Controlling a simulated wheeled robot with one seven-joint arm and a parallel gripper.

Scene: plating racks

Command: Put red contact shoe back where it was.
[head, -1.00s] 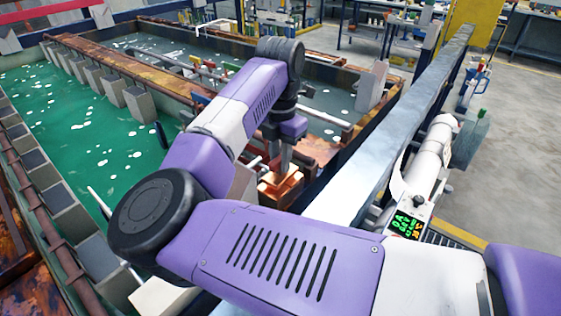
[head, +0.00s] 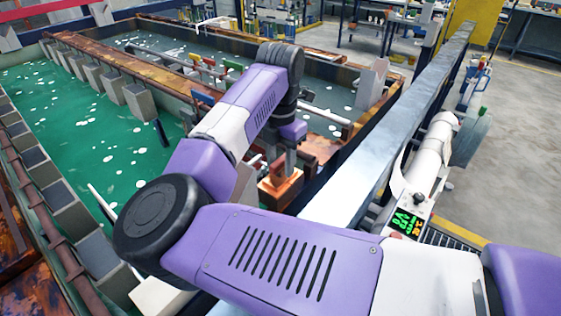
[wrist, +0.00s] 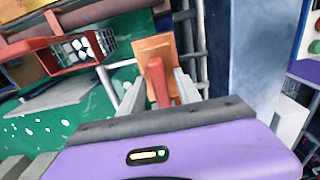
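A red contact shoe (wrist: 158,83) shows between my two fingers in the wrist view, its far end in front of a copper-orange surface (wrist: 154,45). In the head view, red (head: 278,169) shows beside my gripper (head: 291,165), just above a copper-orange block (head: 281,192) by the near tank rim. In the wrist view my gripper (wrist: 159,76) has one finger on each side of the shoe. Whether the fingers press on it is unclear. The shoe's contact with the block is also too small to make out.
A metal beam (head: 390,130) runs close to the right of my gripper. A green-liquid tank (head: 85,125) lies to the left. Several coloured pieces stand on the rail behind my arm.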

